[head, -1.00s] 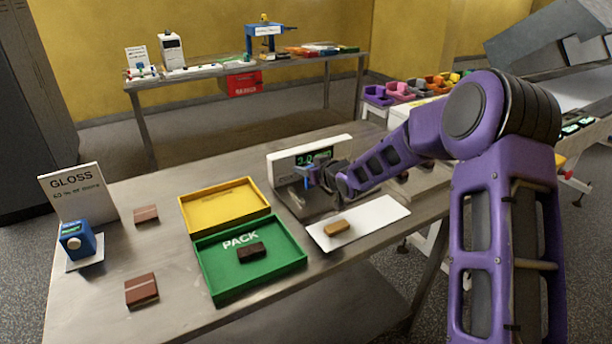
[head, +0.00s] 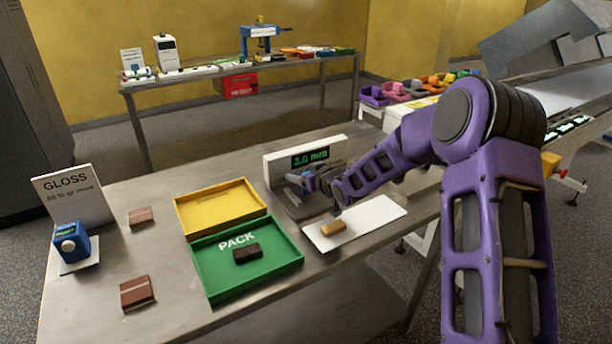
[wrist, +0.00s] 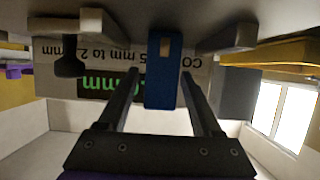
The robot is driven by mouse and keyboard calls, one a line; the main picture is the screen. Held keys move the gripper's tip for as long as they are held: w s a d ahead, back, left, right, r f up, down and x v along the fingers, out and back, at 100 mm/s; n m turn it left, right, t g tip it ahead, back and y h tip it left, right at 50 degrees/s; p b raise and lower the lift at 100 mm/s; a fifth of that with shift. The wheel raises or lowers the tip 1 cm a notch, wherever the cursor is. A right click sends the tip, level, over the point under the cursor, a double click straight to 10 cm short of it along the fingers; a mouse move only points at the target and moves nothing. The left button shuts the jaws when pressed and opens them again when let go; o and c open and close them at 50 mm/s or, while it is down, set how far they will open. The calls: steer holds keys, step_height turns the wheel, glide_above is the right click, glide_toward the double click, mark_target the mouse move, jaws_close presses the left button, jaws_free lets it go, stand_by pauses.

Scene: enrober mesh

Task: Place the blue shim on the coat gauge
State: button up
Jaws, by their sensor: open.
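My gripper (head: 308,184) is low in front of the panel, over the base. The blue shim (wrist: 163,72) lies between my open fingers in the wrist view, with a gap on each side. In the head view my gripper mostly hides the shim. I cannot tell exactly how it rests on the gauge.
A white mat (head: 376,214) with a tan bar (head: 333,228) lies right in front of the gauge. A yellow tray (head: 220,207) and green PACK tray (head: 280,268) holding a dark bar are left. Brown bars (head: 137,292) and a blue gloss meter (head: 72,245) stand farther left.

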steer(key=p+v, duration=0.1)
steer(key=v, duration=1.1)
steer(key=shift+r, duration=0.15)
